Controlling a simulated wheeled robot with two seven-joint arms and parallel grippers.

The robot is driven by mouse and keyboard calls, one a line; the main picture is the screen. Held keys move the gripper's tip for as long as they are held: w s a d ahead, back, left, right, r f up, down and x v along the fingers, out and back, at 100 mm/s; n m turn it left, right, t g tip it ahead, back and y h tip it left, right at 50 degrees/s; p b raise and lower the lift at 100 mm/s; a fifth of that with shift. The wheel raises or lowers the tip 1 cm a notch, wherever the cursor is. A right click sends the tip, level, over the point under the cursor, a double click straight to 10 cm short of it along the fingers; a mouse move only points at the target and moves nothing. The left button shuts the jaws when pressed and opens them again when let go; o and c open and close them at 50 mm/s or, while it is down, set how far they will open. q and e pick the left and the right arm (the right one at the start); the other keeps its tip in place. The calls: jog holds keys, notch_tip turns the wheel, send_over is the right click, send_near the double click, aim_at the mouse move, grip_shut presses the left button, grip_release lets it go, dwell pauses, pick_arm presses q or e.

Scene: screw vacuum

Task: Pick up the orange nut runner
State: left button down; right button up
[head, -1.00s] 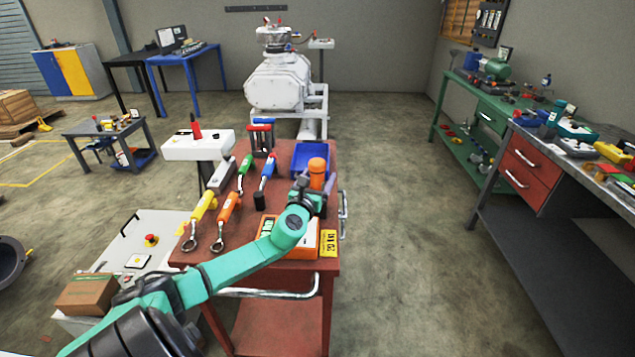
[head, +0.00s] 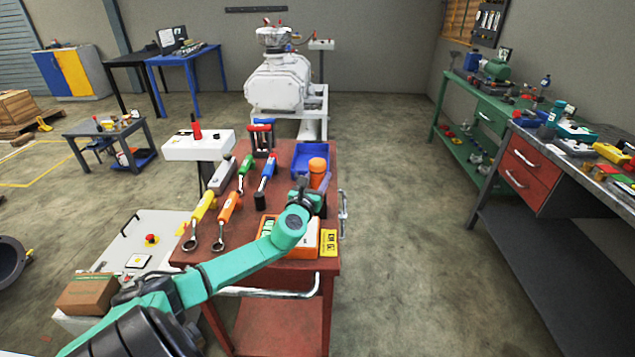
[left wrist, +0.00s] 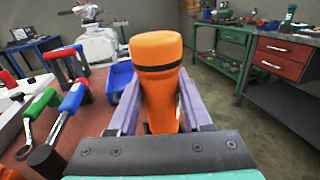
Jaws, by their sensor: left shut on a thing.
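The orange nut runner (head: 317,166) stands upright near the right edge of the red cart top (head: 203,254), and its lower part is hidden behind my left gripper in the head view. It is an orange cylinder with a black band. In the left wrist view the nut runner (left wrist: 157,70) stands between the two purple fingers. My left gripper (head: 318,182) is shut on it; its fingers also show in the left wrist view (left wrist: 158,100). I cannot tell whether its base touches the cart. My right gripper is not in view.
A blue bin (head: 306,150) stands just behind the nut runner. An orange box (head: 303,246) and a yellow label (head: 328,242) lie in front. Floor right of the cart is clear.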

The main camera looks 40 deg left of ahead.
aim_at(318, 161)
pick_arm(q)
jog(key=shift+r, duration=0.15)
dwell(0.8)
jog(key=shift+w+r, duration=0.1)
jog(key=shift+r, duration=0.15)
notch_tip(318, 161, up, 10)
jog(key=p, duration=0.3)
jog(key=shift+f+p, duration=0.15)
jog(key=shift+p, duration=0.15)
notch_tip(318, 161, up, 10)
jog(key=p, duration=0.1)
jog(key=shift+f, duration=0.25)
